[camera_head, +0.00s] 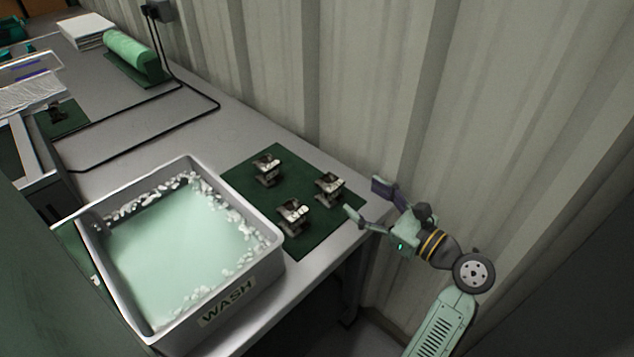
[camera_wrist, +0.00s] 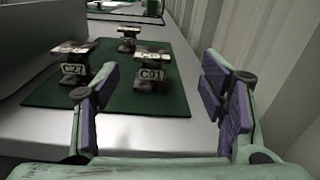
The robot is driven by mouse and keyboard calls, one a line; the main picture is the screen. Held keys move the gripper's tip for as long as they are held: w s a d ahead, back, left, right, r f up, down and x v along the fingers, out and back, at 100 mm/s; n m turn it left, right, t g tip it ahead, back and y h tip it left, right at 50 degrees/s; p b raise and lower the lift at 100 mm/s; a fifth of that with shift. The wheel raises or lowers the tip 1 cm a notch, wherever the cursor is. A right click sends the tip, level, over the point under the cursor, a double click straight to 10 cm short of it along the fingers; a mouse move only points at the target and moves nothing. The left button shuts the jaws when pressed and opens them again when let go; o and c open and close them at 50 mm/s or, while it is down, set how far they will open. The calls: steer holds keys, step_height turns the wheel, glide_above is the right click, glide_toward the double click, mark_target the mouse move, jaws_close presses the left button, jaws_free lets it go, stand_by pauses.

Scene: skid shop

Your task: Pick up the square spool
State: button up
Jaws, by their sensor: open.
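Three metal spools stand apart on a dark green mat (camera_head: 312,240): a near right one (camera_head: 328,188), a front one (camera_head: 293,216) and a back one (camera_head: 267,170). In the wrist view the middle spool (camera_wrist: 152,72) is marked C91 and the left one (camera_wrist: 74,66) C27. The farther spool (camera_wrist: 129,38) has a label too small to read surely. I cannot tell for sure which is the square spool. My gripper (camera_head: 365,200) is open and empty at the mat's right end, fingers pointing towards the spools. C91 shows between the fingers, beyond their tips, untouched.
A grey tub (camera_head: 272,278) marked WASH, with pale green liquid and white foam, stands left of the mat. A corrugated wall (camera_head: 390,80) runs close along the bench's back. A green roll (camera_head: 130,52), black cables and a white stack (camera_head: 86,30) lie farther away.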

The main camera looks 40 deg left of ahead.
mark_target(329, 181)
steer(key=shift+s+d+f+m, duration=0.15)
steer(key=shift+s+f+m, duration=0.15)
steer(key=shift+f, duration=0.1)
steer(key=a, duration=0.3)
steer(key=w+a+p, duration=0.1)
steer(key=a, duration=0.3)
steer(key=a+p, duration=0.1)
steer(key=a, duration=0.2)
steer(key=shift+w+a+f, duration=0.1)
steer(key=shift+w+a, duration=0.05)
steer(key=c, duration=1.4)
steer(key=shift+r, duration=0.6)
step_height(329, 181, up, 2)
steer(key=shift+r, duration=0.1)
steer(key=s+d, duration=0.3)
steer(key=s, duration=0.1)
steer(key=s+d+r+b, duration=0.1)
steer(key=s+d, duration=0.2)
steer(key=s, duration=0.1)
steer(key=s+d+b, duration=0.1)
steer(key=s+d, duration=0.3)
steer(key=shift+s+r, duration=0.3)
